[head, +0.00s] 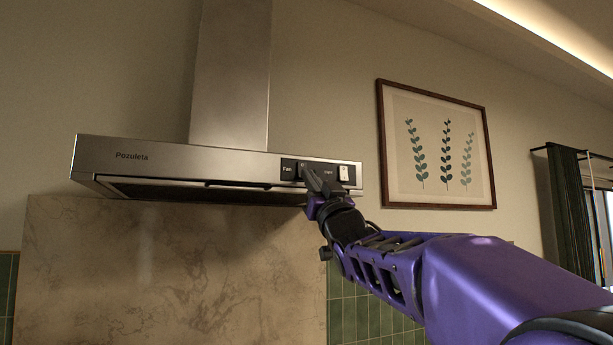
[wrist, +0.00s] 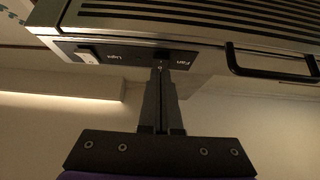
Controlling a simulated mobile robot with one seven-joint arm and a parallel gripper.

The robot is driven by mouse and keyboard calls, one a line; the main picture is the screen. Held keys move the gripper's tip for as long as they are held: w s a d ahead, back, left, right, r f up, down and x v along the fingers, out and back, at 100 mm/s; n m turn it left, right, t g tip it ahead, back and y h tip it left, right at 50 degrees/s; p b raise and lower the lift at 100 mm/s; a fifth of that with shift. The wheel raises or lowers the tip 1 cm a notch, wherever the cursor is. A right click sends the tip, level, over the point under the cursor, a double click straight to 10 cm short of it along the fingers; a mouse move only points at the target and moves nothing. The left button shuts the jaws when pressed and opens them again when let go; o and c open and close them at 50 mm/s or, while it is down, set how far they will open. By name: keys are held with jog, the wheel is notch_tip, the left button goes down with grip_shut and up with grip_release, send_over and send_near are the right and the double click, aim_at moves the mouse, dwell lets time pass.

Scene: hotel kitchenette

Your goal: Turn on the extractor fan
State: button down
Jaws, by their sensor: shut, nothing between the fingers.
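The steel extractor hood (head: 215,163) hangs on the wall, with a dark control panel at the right end of its front edge. The panel is labelled "Fan" on the left and has a white light switch (head: 343,173) on the right. It also shows in the wrist view, with the light switch (wrist: 90,55) at left. My gripper (head: 311,174) is shut and empty, its tips at the panel just right of the "Fan" label. In the wrist view the fingertips (wrist: 160,70) meet a dark fan switch (wrist: 161,55), mostly hidden; I cannot tell its position or whether they touch.
A stone backsplash (head: 170,270) lies below the hood, with green tiles (head: 350,315) beside it. A framed plant picture (head: 437,145) hangs to the right, and a dark curtain (head: 570,215) is at the far right. The space in front of the hood's left part is clear.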

jog(key=shift+w+a, duration=0.15)
jog(key=shift+w, duration=0.2)
jog(key=shift+w+a+f, duration=0.15)
jog(key=shift+w+f, duration=0.05)
jog(key=shift+w, duration=0.15)
jog(key=shift+s, duration=0.1)
